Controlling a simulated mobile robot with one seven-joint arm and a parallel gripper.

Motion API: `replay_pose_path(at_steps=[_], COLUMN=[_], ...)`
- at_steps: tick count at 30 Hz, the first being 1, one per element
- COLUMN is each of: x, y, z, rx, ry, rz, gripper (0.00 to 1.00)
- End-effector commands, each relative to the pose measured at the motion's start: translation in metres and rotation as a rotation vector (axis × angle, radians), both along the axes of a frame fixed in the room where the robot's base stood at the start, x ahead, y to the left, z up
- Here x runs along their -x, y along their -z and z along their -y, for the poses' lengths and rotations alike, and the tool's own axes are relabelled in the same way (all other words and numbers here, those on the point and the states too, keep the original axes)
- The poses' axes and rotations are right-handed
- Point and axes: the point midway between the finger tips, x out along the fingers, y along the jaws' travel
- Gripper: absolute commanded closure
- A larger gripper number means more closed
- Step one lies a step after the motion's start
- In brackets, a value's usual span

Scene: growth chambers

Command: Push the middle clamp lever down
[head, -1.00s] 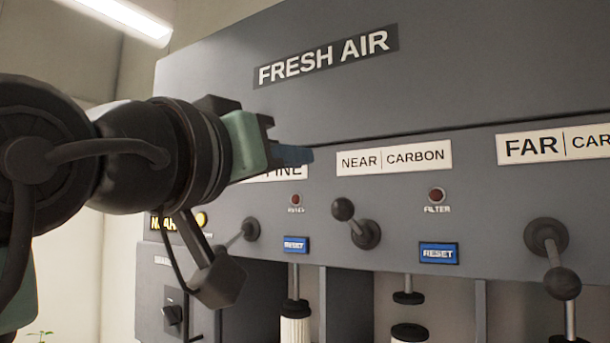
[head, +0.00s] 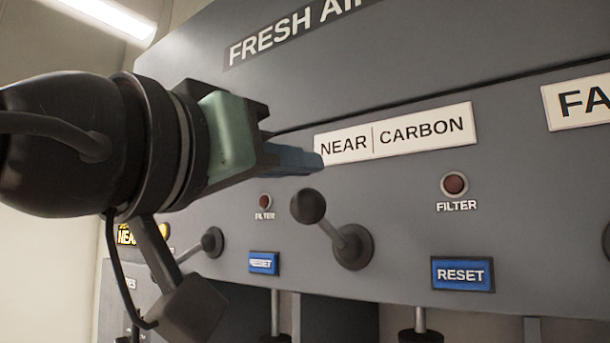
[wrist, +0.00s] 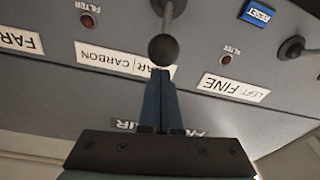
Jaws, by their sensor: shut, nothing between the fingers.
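The middle clamp lever (head: 309,206) sits below the NEAR CARBON label. Its dark ball knob is up and to the left of its round pivot, so the lever is raised. My gripper (head: 318,161) is shut and empty, its blue fingers pointing right just above the knob. In the upside-down wrist view the fingertips (wrist: 160,75) line up with the knob (wrist: 163,50), and a small part of the view between them makes contact hard to tell.
A left lever (head: 212,242) is partly hidden by my wrist hardware. Another lever (head: 606,240) is cut off at the right edge. Blue RESET buttons (head: 463,274) and red FILTER lamps (head: 454,184) are on the grey panel. Filter rods hang below.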

Motion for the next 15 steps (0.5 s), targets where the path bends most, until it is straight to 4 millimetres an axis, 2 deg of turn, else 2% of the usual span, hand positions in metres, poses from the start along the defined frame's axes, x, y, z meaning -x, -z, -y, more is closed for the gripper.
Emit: replay_pose_path(at_steps=[1, 4, 15], x=[0.0033, 0.0072, 0.0096], y=[0.0075, 0.0114, 0.0126], z=[-0.0018, -0.0031, -0.0034], rx=[-0.001, -0.001, 0.0], ry=[-0.002, -0.002, 0.001], rz=[0.002, 0.002, 0.002], gripper=[1.0, 1.0, 1.0])
